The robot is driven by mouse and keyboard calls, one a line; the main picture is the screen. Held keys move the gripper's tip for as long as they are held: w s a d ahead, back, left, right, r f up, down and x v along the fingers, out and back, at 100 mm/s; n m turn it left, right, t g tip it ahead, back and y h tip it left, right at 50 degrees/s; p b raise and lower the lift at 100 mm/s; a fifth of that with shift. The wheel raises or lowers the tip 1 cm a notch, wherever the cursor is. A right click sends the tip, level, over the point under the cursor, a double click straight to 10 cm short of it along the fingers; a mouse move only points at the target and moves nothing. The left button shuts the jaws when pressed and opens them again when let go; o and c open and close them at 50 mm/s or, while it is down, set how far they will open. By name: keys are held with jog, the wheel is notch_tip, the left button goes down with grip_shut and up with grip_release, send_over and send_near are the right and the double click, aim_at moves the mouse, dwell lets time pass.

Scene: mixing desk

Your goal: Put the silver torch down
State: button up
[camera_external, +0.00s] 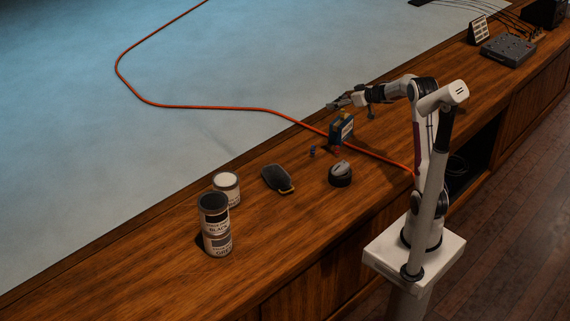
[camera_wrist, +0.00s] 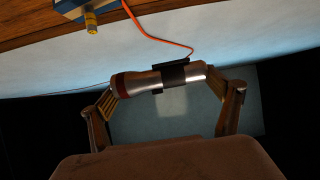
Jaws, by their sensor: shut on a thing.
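The silver torch (camera_wrist: 185,76), a metal cylinder with a dark red band at its left end and a dark patch on its body, lies across between the fingers of my gripper (camera_wrist: 168,88) in the wrist view. My gripper is shut on it. In the external view my gripper (camera_external: 345,101) is held out above the desk's far edge, just above and beyond the blue box. The torch is too small and dark there to make out clearly. The wooden desk top (camera_external: 300,215) lies below.
A blue box (camera_external: 341,128) stands close under my gripper. An orange cable (camera_external: 220,107) crosses the desk near it. Bare wood lies right of the cable.

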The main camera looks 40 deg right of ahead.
jog(key=w+a+n+g+y, duration=0.1)
jog(key=w+a+n+y, duration=0.3)
jog(key=a, duration=1.4)
jog(key=w+a+n+g+y, duration=0.1)
jog(key=w+a, duration=0.6)
jog(key=a, duration=1.1)
jog(key=s+a+n+g+y, duration=0.1)
jog(key=s+a+n+y, duration=0.1)
jog(key=a, duration=1)
jog(key=s+a+n+g+y, duration=0.1)
jog(key=s+a, duration=0.1)
jog(key=a, duration=1)
jog(key=s+a+n+g+y, duration=0.1)
jog(key=s+a+n, duration=0.1)
jog(key=s+a, duration=0.7)
jog(key=s+a+n+g+y, duration=0.1)
jog(key=s+a, duration=0.4)
jog(key=a, duration=0.8)
jog(key=s+a+n+g+y, duration=0.1)
jog(key=s+a+n+g, duration=0.1)
jog(key=s+a, duration=0.75)
notch_tip(320, 180, down, 18)
jog(key=w+a, duration=0.2)
jog(key=shift+r, duration=0.15)
jog(key=shift+w, duration=0.1)
jog(key=shift+f, duration=3.1)
